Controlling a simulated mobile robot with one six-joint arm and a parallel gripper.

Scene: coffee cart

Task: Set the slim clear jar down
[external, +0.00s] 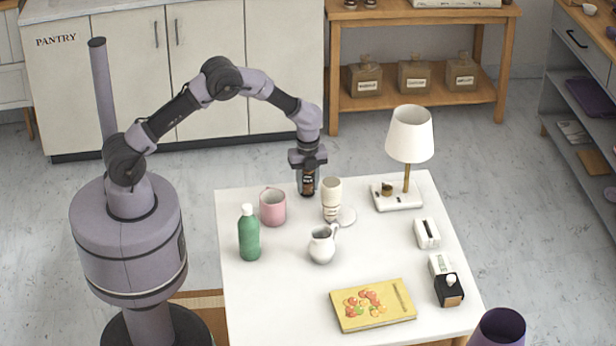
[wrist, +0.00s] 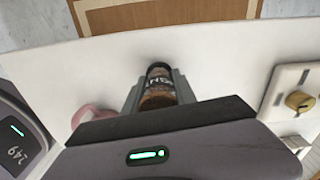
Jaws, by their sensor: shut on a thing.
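The slim jar (external: 308,184) shows dark brown contents and a black label with pale letters. My gripper (external: 308,171) is shut on it from above, near the back edge of the white table (external: 285,300). The jar looks upright. In the wrist view the jar (wrist: 158,84) sits between my gripper's two fingers (wrist: 158,95). I cannot tell whether its bottom touches the tabletop.
A pink mug (external: 272,208) stands left of the jar, and a cream ribbed cup (external: 331,198) stands close on its right. A white pitcher (external: 322,244), a green bottle (external: 249,236) and a lamp (external: 409,135) are nearby. The front-left tabletop is clear.

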